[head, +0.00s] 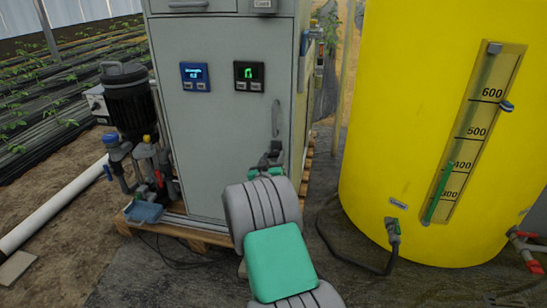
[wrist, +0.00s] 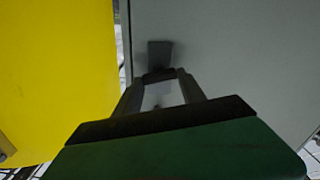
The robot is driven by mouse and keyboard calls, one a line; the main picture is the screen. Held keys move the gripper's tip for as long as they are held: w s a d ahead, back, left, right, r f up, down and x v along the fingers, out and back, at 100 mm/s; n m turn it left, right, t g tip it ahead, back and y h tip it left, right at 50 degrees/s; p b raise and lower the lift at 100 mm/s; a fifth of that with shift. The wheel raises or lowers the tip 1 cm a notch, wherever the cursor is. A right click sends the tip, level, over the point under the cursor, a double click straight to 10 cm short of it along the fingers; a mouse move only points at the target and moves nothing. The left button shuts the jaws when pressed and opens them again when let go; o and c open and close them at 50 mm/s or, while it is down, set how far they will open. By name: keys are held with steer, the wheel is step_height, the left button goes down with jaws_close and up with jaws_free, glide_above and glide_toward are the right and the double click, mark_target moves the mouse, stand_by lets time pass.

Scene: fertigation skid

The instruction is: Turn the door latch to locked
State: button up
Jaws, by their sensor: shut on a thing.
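The grey cabinet door (head: 222,140) faces me, with a vertical grey handle (head: 276,119) near its right edge. My gripper (head: 270,156) is at the door just below that handle, near the right edge. In the wrist view my gripper (wrist: 158,76) has its fingertips close together on the door latch (wrist: 160,53), a small dark grey block that sticks out past the tips against the grey door. The gripper is shut on this latch. The fingers hide part of it, and in the head view the gripper covers most of it, so its exact angle is hard to tell.
A large yellow tank (head: 400,120) with a level scale stands close on the right. A black pump (head: 126,100) with pipework stands left of the cabinet. The cabinet rests on a wooden pallet (head: 190,228). A dark hose (head: 345,262) lies on the floor below the tank.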

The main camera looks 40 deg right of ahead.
steer(key=n+p, duration=0.1)
steer(key=n, duration=0.2)
steer(key=shift+n, duration=0.3)
steer(key=n+p, duration=0.2)
steer(key=n, duration=0.1)
steer(key=shift+w+n, duration=0.1)
steer(key=shift+n, duration=0.2)
steer(key=n+p, duration=0.2)
steer(key=n, duration=0.2)
steer(key=shift+a+p, duration=0.1)
steer(key=shift+p, duration=0.2)
steer(key=shift+f+n+p, duration=0.2)
steer(key=shift+n+p, duration=0.55)
steer(key=shift+n, duration=0.95)
steer(key=o, duration=1.4)
steer(key=shift+c, duration=0.2)
steer(key=shift+a, duration=0.1)
steer(key=p+v, duration=0.1)
steer(key=v, duration=0.6)
steer(key=shift+s+a, duration=0.2)
